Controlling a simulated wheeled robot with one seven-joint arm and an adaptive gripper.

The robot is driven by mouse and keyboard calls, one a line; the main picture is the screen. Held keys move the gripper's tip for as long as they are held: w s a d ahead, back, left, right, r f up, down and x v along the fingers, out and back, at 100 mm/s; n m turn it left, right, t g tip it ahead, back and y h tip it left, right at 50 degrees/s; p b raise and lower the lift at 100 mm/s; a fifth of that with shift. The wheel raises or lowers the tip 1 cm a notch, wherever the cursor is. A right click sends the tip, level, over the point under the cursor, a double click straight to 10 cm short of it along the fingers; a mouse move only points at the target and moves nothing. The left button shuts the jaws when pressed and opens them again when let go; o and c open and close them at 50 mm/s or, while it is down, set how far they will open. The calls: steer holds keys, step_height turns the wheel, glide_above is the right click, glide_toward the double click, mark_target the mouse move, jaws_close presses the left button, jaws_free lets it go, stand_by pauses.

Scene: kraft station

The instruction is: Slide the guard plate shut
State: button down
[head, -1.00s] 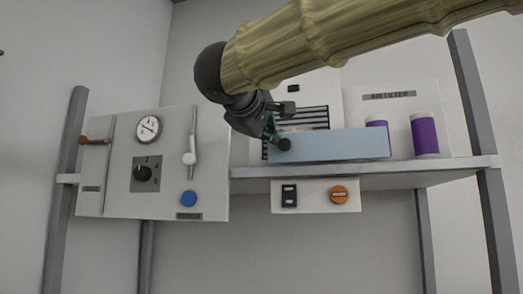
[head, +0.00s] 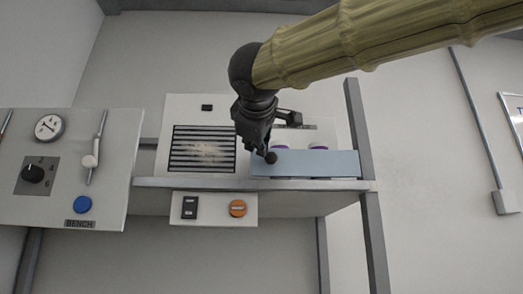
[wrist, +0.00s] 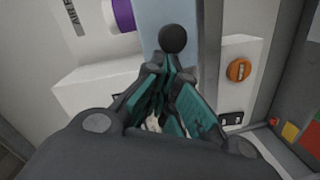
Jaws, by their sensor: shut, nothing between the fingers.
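The guard plate (head: 310,164) is a long light blue panel standing along the shelf's front edge. It covers most of the two purple-and-white air filter cylinders (head: 318,147), whose tops show above it. Its black round knob (head: 271,157) is near its left end. My gripper (head: 263,150) is shut and empty, with its fingertips right by the knob. In the wrist view the knob (wrist: 172,39) shows just beyond the closed fingertips (wrist: 168,68), with the plate (wrist: 157,18) behind it. I cannot tell whether fingertips and knob touch.
A slatted vent (head: 203,149) is uncovered left of the plate. Below the shelf (head: 190,183) is a panel with a black switch (head: 190,207) and an orange knob (head: 237,208). A control board (head: 110,180) stands at left. A grey post (head: 360,140) stands at the right.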

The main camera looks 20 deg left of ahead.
steer(key=shift+w+d, duration=0.15)
steer(key=shift+d, duration=0.25)
steer(key=s+r+b, duration=0.2)
steer(key=s, duration=0.9)
steer(key=shift+s+r, duration=0.2)
steer(key=shift+r, duration=0.2)
steer(key=shift+a, duration=0.15)
